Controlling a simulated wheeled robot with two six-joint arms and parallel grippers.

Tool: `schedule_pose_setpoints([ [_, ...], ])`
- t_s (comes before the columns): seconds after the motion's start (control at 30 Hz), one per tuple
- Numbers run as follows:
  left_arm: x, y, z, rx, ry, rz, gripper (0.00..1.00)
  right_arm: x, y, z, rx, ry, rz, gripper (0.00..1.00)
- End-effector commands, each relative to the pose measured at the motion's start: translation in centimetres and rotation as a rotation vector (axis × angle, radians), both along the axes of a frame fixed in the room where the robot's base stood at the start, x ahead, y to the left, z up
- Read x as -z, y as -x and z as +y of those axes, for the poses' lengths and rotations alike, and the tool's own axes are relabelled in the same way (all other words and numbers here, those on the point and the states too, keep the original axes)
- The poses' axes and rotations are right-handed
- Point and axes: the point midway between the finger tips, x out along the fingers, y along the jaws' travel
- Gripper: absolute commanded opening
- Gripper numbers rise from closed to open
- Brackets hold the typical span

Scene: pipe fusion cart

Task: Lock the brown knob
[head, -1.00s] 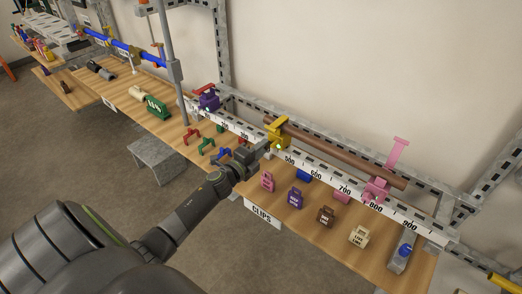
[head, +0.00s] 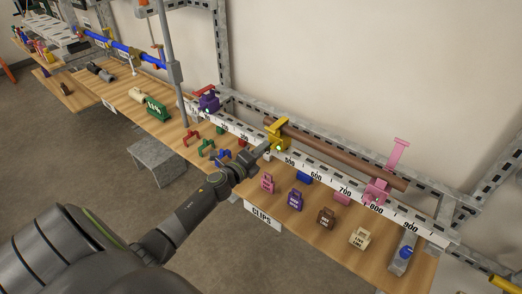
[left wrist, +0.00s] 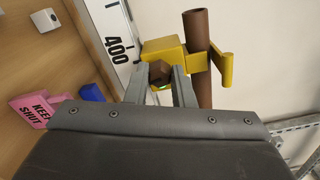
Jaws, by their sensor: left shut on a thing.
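The brown knob (left wrist: 160,73) is a small dark, many-sided piece at the front of the yellow clamp (left wrist: 165,50), seen in the left wrist view. My left gripper (left wrist: 164,82) has its two grey fingers on either side of the knob and is shut on it. In the head view my left gripper (head: 266,150) reaches the yellow clamp (head: 277,132) on the white ruler rail; the knob is hidden there. A brown pipe (head: 335,155) runs through the yellow clamp towards the pink clamp (head: 377,190). My right gripper is not in view.
The numbered rail (head: 330,178) runs along the back of the wooden table. A purple clamp (head: 208,101) stands to the left. Several labelled clips, such as the pink clip (head: 267,183) and brown clip (head: 326,217), stand on the table below the rail.

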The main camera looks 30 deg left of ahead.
Motion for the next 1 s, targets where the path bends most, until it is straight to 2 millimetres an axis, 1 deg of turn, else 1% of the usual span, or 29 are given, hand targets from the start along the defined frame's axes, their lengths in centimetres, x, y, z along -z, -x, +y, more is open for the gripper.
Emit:
schedule_pose_setpoints([
  [0.07, 0.2, 0.1, 0.0, 0.0, 0.001, 0.002, 0.0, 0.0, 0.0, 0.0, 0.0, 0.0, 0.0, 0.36],
  [0.1, 0.2, 0.1, 0.0, 0.0, 0.001, 0.002, 0.26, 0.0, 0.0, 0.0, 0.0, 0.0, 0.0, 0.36],
  [0.13, 0.2, 0.1, 0.0, 0.0, 0.002, 0.002, 0.3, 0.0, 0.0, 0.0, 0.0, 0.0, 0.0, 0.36],
  [0.17, 0.2, 0.1, 0.0, 0.0, 0.002, 0.002, 0.31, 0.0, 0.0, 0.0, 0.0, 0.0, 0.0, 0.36],
  [0.43, 0.1, 0.1, 0.0, 0.0, 0.002, 0.001, 0.31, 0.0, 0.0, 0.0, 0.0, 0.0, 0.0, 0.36],
  [0.57, 0.2, 1.0, 0.1, -0.001, 0.001, 0.003, 0.31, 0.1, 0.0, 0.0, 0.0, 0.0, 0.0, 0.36],
  [0.67, 0.2, 2.4, 0.2, -0.001, 0.0, 0.003, 0.31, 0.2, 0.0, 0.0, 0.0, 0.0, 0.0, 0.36],
  [0.7, 0.3, 3.2, 0.3, 0.0, 0.001, 0.004, 0.31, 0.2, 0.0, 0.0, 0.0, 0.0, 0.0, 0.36],
  [0.87, 0.4, 6.5, 0.5, 0.001, 0.0, 0.003, 0.31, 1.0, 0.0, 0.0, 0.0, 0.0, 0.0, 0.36],
  [1.0, 0.5, 9.3, 0.7, 0.002, 0.0, 0.004, 0.31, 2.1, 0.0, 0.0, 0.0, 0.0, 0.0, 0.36],
])
